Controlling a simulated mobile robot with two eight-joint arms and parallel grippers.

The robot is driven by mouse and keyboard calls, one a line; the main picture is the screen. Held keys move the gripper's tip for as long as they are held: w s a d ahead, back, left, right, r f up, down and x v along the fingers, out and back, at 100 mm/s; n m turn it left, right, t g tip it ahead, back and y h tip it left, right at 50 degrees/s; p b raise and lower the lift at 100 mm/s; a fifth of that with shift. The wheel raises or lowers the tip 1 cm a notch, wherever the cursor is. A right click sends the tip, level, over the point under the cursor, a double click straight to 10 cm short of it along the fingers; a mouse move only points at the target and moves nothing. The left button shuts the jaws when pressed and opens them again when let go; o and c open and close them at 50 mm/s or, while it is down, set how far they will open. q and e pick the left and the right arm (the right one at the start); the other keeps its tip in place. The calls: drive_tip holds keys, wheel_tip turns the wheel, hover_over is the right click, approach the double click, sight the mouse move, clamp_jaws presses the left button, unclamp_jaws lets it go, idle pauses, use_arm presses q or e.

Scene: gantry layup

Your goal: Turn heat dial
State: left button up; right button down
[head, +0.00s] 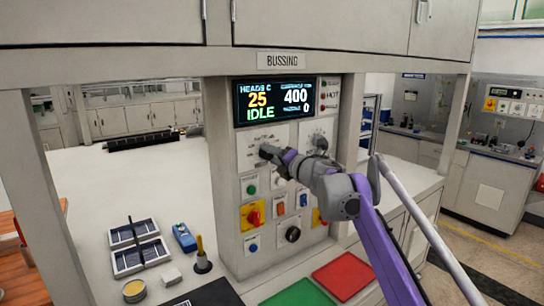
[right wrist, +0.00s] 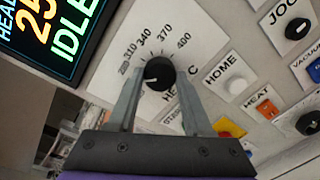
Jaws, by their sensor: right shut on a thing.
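The heat dial (right wrist: 158,73) is a round black knob on a white scale plate on the control panel. Its scale reads up to 400, and the low-end number is hard to read. Its white mark points toward the low end. My right gripper (right wrist: 159,80) is shut on the dial, one finger on each side. My left gripper is not in view.
Close by are another knob (head: 320,143), a green button (head: 251,190), a red-and-yellow switch (head: 253,215) and the HOME button (right wrist: 236,84). Green (head: 300,294) and red (head: 343,276) mats lie on the counter below.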

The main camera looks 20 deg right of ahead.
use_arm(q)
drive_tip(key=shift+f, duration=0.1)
use_arm(e)
drive_tip(key=shift+m, duration=1.2)
drive_tip(key=shift+c, duration=1.6)
unclamp_jaws()
drive_tip(key=shift+s+d, duration=0.15)
drive_tip(key=shift+s, duration=0.3)
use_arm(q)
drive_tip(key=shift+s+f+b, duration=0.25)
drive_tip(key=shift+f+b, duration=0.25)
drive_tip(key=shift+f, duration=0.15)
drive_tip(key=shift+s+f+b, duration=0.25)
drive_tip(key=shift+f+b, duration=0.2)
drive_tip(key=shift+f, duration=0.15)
use_arm(e)
drive_tip(key=v, duration=0.9)
drive_tip(key=shift+s+d, duration=0.2)
drive_tip(key=shift+s, duration=0.2)
